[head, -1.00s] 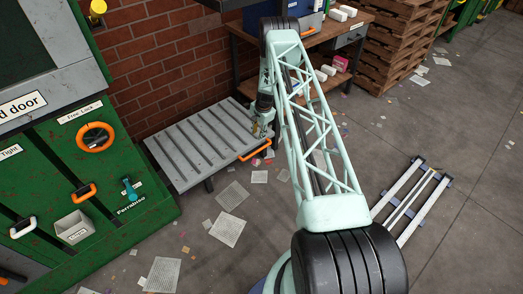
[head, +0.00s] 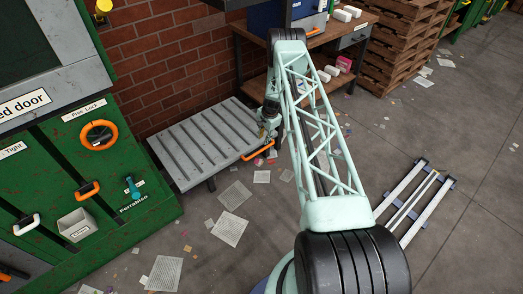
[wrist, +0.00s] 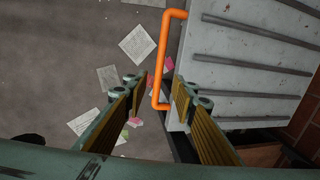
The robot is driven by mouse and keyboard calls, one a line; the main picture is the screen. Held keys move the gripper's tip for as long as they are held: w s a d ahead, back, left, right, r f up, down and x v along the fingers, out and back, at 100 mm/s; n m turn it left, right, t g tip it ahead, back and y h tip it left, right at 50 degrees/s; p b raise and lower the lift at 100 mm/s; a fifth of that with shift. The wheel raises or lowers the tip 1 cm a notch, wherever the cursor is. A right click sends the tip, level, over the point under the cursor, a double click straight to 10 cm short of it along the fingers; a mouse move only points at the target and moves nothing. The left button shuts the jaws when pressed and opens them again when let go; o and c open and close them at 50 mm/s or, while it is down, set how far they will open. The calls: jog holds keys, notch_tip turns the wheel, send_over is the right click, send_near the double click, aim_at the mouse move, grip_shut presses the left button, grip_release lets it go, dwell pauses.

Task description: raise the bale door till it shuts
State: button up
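The bale door (head: 205,140) is a grey ribbed panel that lies lowered and nearly flat, beside the green machine and the brick wall. Its orange bar handle (head: 258,151) runs along the outer edge. In the wrist view the door (wrist: 250,55) is at the right and the handle (wrist: 158,60) is near the middle. My gripper (wrist: 160,86) is open; its two ribbed fingers stand on either side of the handle's lower part in this view. I cannot see any contact. In the head view my gripper (head: 265,132) is at the door's outer edge, near the handle.
The green machine (head: 150,195) at the left carries an orange wheel (head: 99,135) and lever handles. A wooden workbench (head: 345,32) and stacked pallets (head: 400,45) stand behind. A metal rail frame (head: 412,205) lies at the right. Papers litter the floor; open floor lies at the right.

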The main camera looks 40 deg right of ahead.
aim_at(261, 150)
jog(key=shift+w+f+b, duration=0.4)
jog(key=shift+f+b, duration=0.15)
jog(key=shift+f, duration=1.5)
jog(key=shift+w+f+b, duration=0.45)
jog(key=shift+f+b, duration=0.05)
jog(key=shift+f, duration=1.6)
jog(key=shift+w+f+b, duration=0.4)
jog(key=shift+f+b, duration=0.15)
jog(key=shift+f, duration=1.5)
grip_shut()
